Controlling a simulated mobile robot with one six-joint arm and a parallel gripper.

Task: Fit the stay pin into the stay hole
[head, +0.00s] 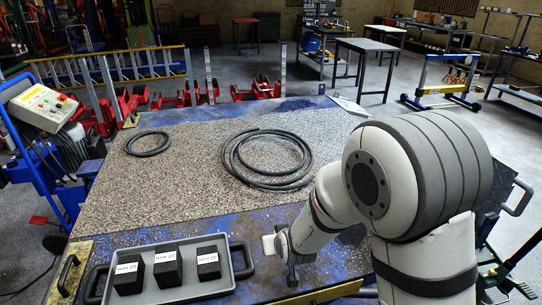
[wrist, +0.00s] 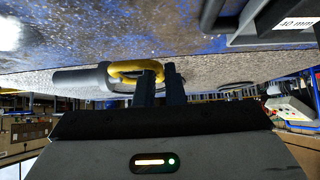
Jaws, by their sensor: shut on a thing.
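My gripper (wrist: 160,86) is shut on the yellow loop handle of the stay pin (wrist: 80,79) in the wrist view. The pin is a thick grey rod and points left from the fingers, roughly level in that view. In the head view my gripper (head: 292,277) hangs over the front blue edge of the platform, right of the grey tray. The pin cannot be made out there. I cannot identify the stay hole in either view.
A grey tray (head: 207,292) with three labelled black blocks stands at the front left. Black hose coils (head: 265,160) and a smaller ring (head: 147,144) lie on the speckled platform (head: 190,190). A control box (head: 42,107) stands left.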

